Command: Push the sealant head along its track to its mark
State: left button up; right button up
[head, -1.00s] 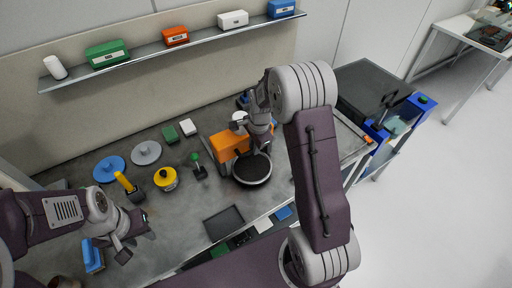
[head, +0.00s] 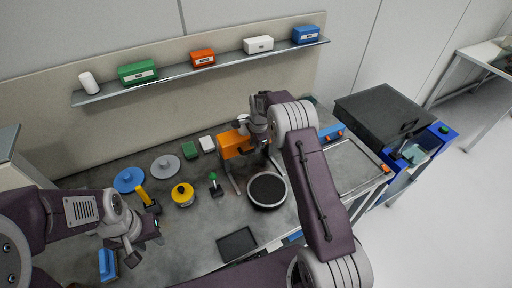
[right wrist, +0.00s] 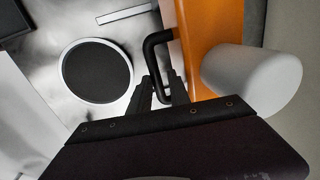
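The sealant head appears to be the orange block (head: 236,144) on two pale rails (head: 233,179) at the back of the bench. In the right wrist view the orange body (right wrist: 215,45) has a black handle (right wrist: 157,42) on its side and a white cylinder (right wrist: 250,80) beside it. My right gripper (right wrist: 160,80) is at this handle, its dark fingers on either side of the bar. I cannot tell whether they clamp it. My left gripper (head: 146,246) is open and empty over the bench's front left. I cannot make out the mark.
A black round pad with a pale rim (head: 267,190) lies in front of the rails. A yellow round part (head: 183,194), a green-topped tool (head: 215,184) and discs (head: 165,168) lie to the left. A dark tray (head: 237,244) is at the front.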

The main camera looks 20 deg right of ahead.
jog(key=shift+o, duration=0.9)
jog(key=shift+w+r, duration=0.1)
jog(key=shift+r, duration=0.05)
notch_tip(320, 180, up, 9)
jog(key=s+b, duration=0.2)
jog(key=shift+w+f, duration=0.1)
jog(key=shift+f, duration=0.1)
